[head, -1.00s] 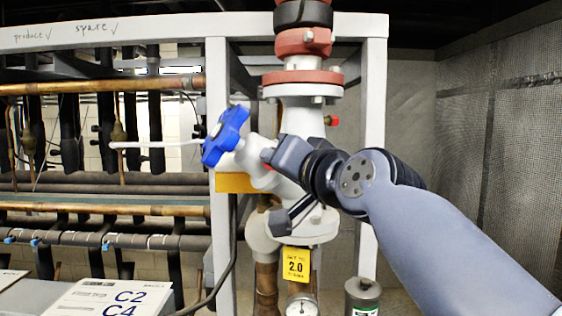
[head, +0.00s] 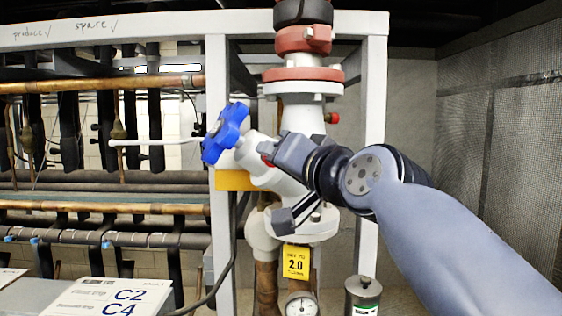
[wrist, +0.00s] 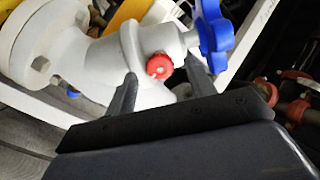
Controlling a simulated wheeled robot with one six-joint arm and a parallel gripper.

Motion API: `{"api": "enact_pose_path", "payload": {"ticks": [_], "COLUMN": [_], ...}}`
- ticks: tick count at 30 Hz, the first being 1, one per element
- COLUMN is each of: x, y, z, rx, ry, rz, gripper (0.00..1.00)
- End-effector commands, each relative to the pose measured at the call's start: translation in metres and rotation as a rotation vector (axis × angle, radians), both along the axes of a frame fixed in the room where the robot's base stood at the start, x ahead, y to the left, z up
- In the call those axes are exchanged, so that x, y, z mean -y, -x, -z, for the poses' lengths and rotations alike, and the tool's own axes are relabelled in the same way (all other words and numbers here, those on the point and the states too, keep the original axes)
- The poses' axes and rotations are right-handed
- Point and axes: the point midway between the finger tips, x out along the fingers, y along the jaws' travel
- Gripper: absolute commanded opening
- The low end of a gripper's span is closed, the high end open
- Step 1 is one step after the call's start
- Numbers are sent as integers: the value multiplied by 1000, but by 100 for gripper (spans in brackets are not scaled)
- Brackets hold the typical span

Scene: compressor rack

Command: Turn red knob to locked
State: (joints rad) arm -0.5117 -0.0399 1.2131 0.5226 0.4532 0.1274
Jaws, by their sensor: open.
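The red knob (wrist: 159,66) is a small round ribbed cap on the side of the white valve body (wrist: 65,45). In the wrist view it appears between the two fingertips of my gripper (wrist: 161,77), with a gap visible on each side. In the head view only a bit of red (head: 267,159) shows beside my gripper (head: 273,152), which covers most of that spot. The gripper is open, its dark fingers on either side of the knob. I cannot tell if either finger touches it. Any locked marking is not visible.
A blue handwheel (head: 225,134) sits just left of the gripper, close to the right finger in the wrist view. A second red cap (head: 332,118) is on the valve's right. A yellow tag (head: 296,262) and gauge (head: 301,305) are below. Rack posts (head: 372,130) stand nearby.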

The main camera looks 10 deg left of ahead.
Motion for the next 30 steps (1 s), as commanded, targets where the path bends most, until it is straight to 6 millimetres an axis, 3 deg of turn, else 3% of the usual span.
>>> {"api": "enact_pose_path", "payload": {"ticks": [15,30], "x": [61,67], "y": [66,74], "z": [2,0], "rx": [2,1], "ry": [-2,-1], "rz": [3,1], "gripper": [52,52]}}
